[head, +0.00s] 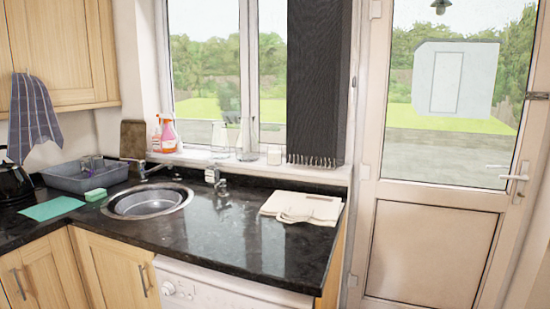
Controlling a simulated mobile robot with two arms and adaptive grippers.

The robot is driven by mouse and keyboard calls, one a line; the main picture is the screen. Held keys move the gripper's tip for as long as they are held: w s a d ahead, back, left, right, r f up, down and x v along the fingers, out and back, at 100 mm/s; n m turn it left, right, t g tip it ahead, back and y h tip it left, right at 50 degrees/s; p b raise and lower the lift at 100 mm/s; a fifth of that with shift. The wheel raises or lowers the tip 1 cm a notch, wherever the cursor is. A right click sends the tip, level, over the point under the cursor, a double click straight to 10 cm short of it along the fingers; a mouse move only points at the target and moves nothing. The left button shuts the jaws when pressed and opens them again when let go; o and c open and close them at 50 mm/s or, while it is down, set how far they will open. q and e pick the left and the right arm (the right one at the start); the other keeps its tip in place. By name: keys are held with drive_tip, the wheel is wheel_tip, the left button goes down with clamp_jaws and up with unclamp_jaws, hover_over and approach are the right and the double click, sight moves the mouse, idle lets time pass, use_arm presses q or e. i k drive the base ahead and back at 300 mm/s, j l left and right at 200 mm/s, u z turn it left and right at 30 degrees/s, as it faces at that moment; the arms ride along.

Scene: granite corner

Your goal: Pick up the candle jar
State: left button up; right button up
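Neither of my grippers is in view.
More glassware (220,141) and spray bottles (168,136) stand on the sill to the left. A folded cloth (300,205) lies on the dark counter (235,235), whose middle is clear. The round sink (147,203) is left.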

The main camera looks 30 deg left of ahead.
sight(274, 153)
drive_tip(key=i+u, duration=0.15)
drive_tip(key=u, duration=0.45)
drive_tip(key=i+l+u, duration=0.75)
drive_tip(key=l, duration=0.4)
drive_tip(key=i+j, duration=0.05)
